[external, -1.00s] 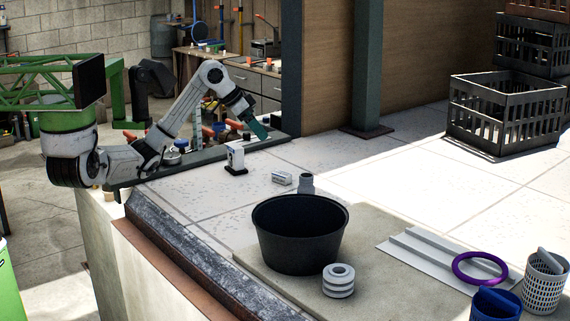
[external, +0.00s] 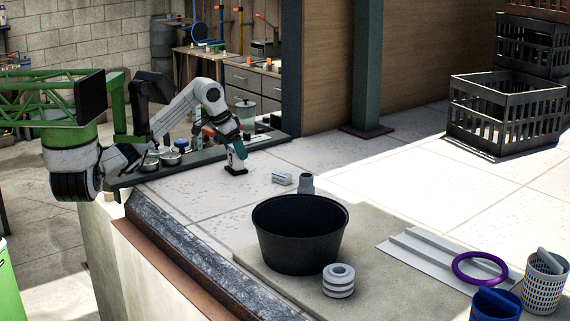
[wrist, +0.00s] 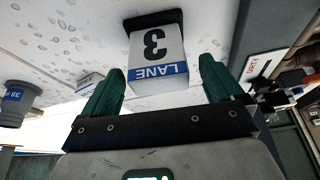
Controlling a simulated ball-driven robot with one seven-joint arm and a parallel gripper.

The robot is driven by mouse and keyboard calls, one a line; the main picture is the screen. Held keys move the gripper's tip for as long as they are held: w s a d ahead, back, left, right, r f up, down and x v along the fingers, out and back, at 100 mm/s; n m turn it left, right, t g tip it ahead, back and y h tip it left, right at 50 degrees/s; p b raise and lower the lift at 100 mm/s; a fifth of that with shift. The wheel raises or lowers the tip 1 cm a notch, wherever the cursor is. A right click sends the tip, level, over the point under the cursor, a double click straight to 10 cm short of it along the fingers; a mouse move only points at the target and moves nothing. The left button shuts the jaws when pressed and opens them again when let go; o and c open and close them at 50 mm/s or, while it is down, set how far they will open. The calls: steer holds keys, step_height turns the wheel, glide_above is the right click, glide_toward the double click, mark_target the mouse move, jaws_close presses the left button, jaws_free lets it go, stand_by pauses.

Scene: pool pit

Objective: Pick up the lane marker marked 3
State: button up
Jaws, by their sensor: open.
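The lane marker marked 3 (wrist: 157,50) is a white block with a blue "LANE" band and a dark base. In the wrist view it appears upside down, beyond and between my fingertips. In the external view the lane marker (external: 237,163) stands upright on the tiled deck, its upper part partly hidden by my gripper. My gripper (wrist: 162,85) has green fingers spread apart, one toward each side of the marker, with nothing held. In the external view my gripper (external: 236,148) is at the marker's top; I cannot tell whether it touches.
A small white block (external: 282,178) and a grey fitting (external: 306,183) stand on the deck right of the marker. A large black tub (external: 300,235) is nearer the camera. A dark ledge with jars (external: 245,112) lies behind. Open tiles lie to the right.

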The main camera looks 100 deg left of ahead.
steer(key=shift+x, duration=1.35)
steer(key=shift+c, duration=0.2)
steer(key=c, duration=1.1)
steer(key=shift+r, duration=0.15)
